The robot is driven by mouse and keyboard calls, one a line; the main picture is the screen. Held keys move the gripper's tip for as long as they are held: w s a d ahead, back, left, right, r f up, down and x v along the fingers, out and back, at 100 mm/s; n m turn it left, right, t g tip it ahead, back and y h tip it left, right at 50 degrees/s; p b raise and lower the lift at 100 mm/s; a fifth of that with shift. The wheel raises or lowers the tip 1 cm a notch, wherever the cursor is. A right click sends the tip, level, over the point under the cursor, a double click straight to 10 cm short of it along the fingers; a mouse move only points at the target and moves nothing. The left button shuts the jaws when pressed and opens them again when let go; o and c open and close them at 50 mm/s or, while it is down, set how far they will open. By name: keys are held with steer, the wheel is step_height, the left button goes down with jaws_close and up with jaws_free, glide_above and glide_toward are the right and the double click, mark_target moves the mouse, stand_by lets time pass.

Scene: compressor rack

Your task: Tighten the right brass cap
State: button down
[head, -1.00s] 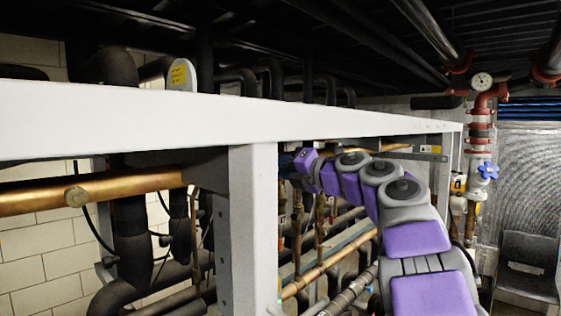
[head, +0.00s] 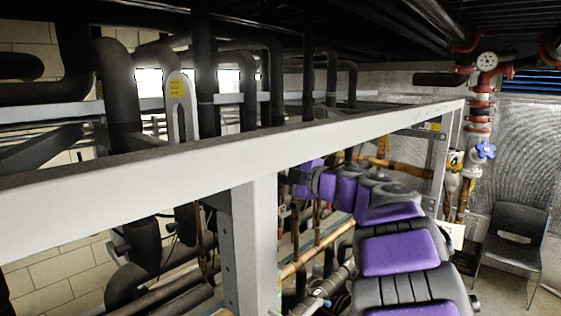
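My arm reaches forward from the lower right, under the grey frame beam, in the head view. Its far end, with my gripper (head: 297,181), is small and dark beside the grey upright post and partly hidden by the beam. I cannot make out its fingers or whether they are open or shut. Thin copper pipes stand near and below it. I cannot pick out the right brass cap; it is too small or hidden behind the beam, post or arm.
The grey beam (head: 170,164) crosses the view diagonally, with its upright post (head: 250,245) left of my arm. Black insulated pipes (head: 118,90) fill the back left. A pressure gauge (head: 487,60), blue valve wheel (head: 484,150) and black chair (head: 515,235) are at right.

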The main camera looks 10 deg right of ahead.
steer(key=m, duration=2.2)
steer(key=shift+a+f, duration=0.15)
steer(key=shift+f, duration=0.15)
steer(key=shift+m, duration=0.3)
steer(key=c, duration=1.2)
jaws_free()
steer(key=o, duration=0.3)
steer(key=shift+w, duration=0.15)
steer(key=shift+o, duration=0.4)
steer(key=shift+r, duration=0.15)
steer(key=shift+s, duration=0.3)
steer(key=b+v, duration=0.1)
steer(key=v, duration=1.6)
steer(key=shift+d, duration=0.25)
